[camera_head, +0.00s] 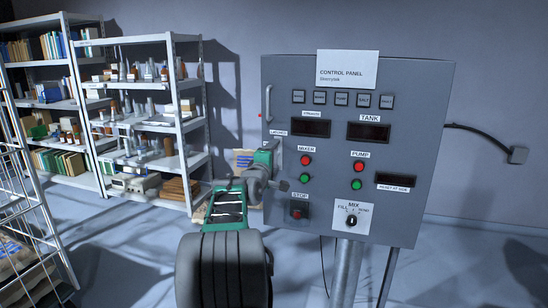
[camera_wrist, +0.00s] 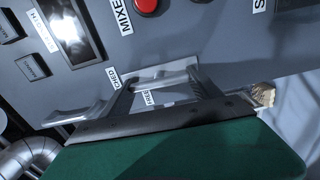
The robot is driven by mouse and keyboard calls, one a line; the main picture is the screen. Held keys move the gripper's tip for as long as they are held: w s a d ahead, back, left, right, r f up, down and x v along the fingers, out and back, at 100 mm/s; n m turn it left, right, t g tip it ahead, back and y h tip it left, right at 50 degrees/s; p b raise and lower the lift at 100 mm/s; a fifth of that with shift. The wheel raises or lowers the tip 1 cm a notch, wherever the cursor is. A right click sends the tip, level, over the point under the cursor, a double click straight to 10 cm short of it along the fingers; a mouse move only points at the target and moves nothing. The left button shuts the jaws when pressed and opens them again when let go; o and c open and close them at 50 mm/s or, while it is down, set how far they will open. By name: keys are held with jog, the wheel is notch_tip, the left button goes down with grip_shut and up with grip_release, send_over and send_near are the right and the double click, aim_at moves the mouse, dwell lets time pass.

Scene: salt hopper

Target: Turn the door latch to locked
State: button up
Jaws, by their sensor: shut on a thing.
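The control panel (camera_head: 330,215) is a grey cabinet with a door, standing in the middle of the head view. The latch is a pale grey piece (camera_wrist: 162,77) on the panel's left side, between my fingers in the wrist view. My gripper (camera_wrist: 165,90) is shut on it, against the panel face. In the wrist view a FREE label (camera_wrist: 149,96) shows between the fingers. My fingers hide part of the latch, and I cannot tell its exact angle.
A fixed door handle (camera_head: 268,103) is above the latch on the panel's left edge. The mixer buttons (camera_head: 305,160) and stop button (camera_head: 297,213) are close to my gripper. Shelves (camera_head: 150,125) stand at left. Floor is clear at right.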

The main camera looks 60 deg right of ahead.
jog(key=shift+n, duration=0.3)
jog(key=o, duration=1.4)
jog(key=a, duration=0.2)
jog(key=a+b, duration=0.1)
jog(key=a, duration=0.2)
jog(key=s+a, duration=0.1)
jog(key=a, duration=0.1)
jog(key=shift+s+a, duration=0.1)
jog(key=shift+a, duration=0.25)
